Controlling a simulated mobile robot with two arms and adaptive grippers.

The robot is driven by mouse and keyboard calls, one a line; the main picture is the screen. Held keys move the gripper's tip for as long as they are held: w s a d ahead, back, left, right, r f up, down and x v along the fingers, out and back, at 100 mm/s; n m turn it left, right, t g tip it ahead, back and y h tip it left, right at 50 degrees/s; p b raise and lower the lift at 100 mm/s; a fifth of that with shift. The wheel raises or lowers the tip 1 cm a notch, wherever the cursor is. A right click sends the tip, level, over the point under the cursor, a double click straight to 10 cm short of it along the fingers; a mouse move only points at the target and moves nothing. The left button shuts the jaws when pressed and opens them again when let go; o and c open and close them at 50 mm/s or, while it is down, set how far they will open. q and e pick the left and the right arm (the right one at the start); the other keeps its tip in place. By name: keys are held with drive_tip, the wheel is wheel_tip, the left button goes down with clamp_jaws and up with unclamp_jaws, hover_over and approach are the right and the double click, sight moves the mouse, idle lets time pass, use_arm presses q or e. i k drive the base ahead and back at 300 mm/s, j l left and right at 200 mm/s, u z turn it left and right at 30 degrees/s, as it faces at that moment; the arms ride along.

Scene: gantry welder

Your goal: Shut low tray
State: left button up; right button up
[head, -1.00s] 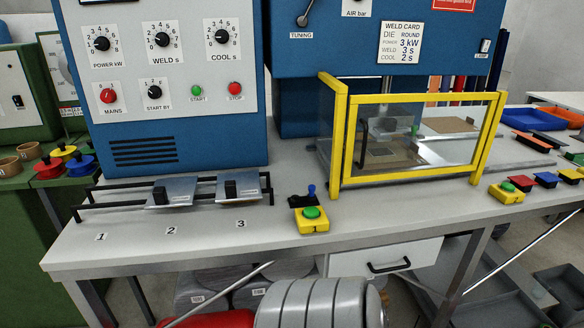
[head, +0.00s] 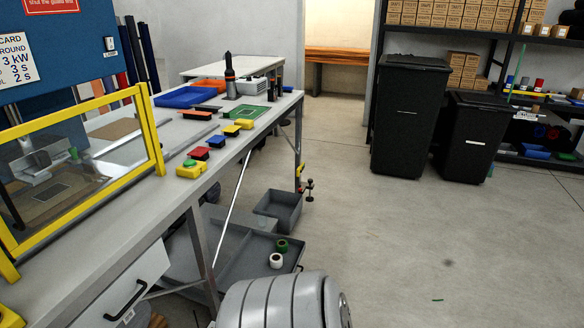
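A wide, shallow grey tray (head: 236,262) sits low under the workbench, near the floor. It sticks out past the bench's front leg, so it appears pulled out. A green roll (head: 282,245) and a white roll (head: 276,261) lie in its right part. A dark handle seems to show at its right edge. Its near side is partly hidden by a grey ribbed body at the bottom of the picture. Neither of my grippers is in the head view.
A white drawer (head: 124,297) with a black handle is under the bench (head: 170,215) at left. A small grey bin (head: 280,208) stands beyond the low tray. Two black bins (head: 409,115) (head: 470,138) stand at the back.

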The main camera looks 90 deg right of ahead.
sight(251, 260)
drive_tip(key=z, duration=2.75)
